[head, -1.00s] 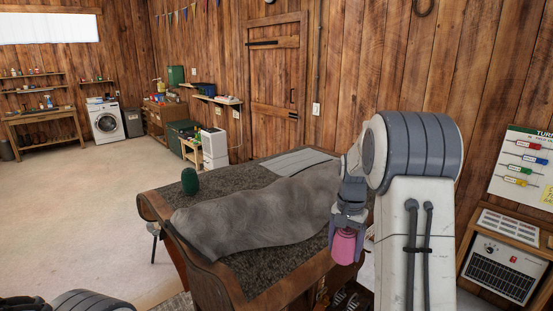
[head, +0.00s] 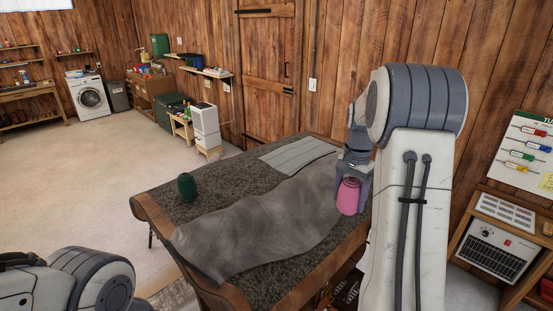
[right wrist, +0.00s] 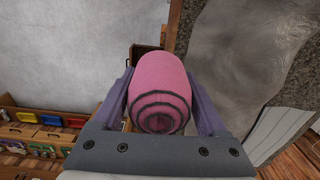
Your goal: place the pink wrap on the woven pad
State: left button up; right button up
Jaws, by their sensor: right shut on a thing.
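The pink wrap (head: 349,196) is a rolled cylinder with dark rings on its end, which shows in the right wrist view (right wrist: 160,85). My right gripper (head: 352,192) is shut around it, one finger on each side. It holds the wrap up at the right edge of the table, close to the grey cover. A light grey pad with lengthwise lines (head: 297,155), seemingly the woven pad, lies flat at the back of the table, to the left of and beyond the wrap. Part of it shows in the right wrist view (right wrist: 280,130). My left gripper is out of view.
The wooden table (head: 160,221) has a dark speckled top. A crumpled grey cover (head: 250,232) spreads over its middle. A green ribbed object (head: 187,187) stands at the left. A wooden rack with coloured bins (right wrist: 45,125) is below, beside the table.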

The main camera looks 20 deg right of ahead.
aim_at(265, 184)
jog(key=i, duration=1)
jog(key=u, duration=0.05)
